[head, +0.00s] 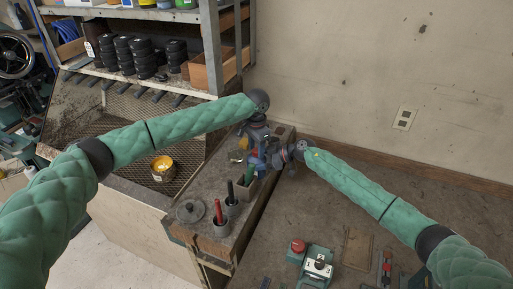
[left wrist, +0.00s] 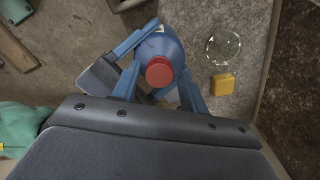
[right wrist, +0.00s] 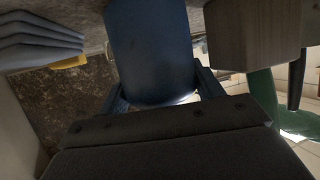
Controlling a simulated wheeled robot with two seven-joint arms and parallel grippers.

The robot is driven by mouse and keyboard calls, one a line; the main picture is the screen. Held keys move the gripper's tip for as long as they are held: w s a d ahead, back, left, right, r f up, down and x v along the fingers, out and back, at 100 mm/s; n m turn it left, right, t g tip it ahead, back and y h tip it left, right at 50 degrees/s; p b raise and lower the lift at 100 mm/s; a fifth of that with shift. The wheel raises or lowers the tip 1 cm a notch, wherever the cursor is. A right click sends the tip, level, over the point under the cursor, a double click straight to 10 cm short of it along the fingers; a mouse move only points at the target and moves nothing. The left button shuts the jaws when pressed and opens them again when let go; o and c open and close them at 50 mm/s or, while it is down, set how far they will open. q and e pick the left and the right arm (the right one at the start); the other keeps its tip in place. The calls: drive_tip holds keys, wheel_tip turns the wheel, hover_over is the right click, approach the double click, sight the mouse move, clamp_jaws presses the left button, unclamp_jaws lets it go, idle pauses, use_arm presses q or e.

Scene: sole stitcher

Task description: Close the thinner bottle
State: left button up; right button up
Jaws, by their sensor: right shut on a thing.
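The thinner bottle is blue with a red cap (left wrist: 159,71) at its top, seen from above in the left wrist view; its blue body (left wrist: 160,42) shows behind the cap. The body (right wrist: 152,50) also fills the middle of the right wrist view. My right gripper (head: 279,160) is shut on the body from the side. My left gripper (head: 258,141) is over the bottle, its fingers apart on either side of the red cap and not visibly touching it. How tightly the cap sits is unclear. In the head view my grippers mostly hide the bottle.
A yellow block (left wrist: 222,84) and a clear round dish (left wrist: 223,47) lie beside the bottle. A yellow tin (head: 162,168) sits on the mesh. The wall (head: 380,70) is behind.

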sight(265, 158)
use_arm(q)
drive_tip(key=shift+o, duration=0.6)
wheel_tip(265, 158, up, 12)
idle(0.4)
use_arm(e)
drive_tip(key=o, duration=2)
drive_tip(key=shift+c, duration=0.2)
use_arm(q)
drive_tip(key=shift+f, duration=0.1)
use_arm(e)
drive_tip(key=shift+d, duration=0.3)
use_arm(q)
wheel_tip(265, 158, down, 4)
drive_tip(key=b, duration=0.3)
drive_tip(key=shift+r+b, duration=0.2)
drive_tip(key=shift+b, duration=0.2)
use_arm(e)
drive_tip(key=v, duration=0.6)
drive_tip(key=shift+d, duration=0.15)
use_arm(q)
drive_tip(key=shift+f, duration=0.1)
use_arm(e)
drive_tip(key=shift+s+d+r, duration=0.1)
drive_tip(key=shift+d+r, duration=0.3)
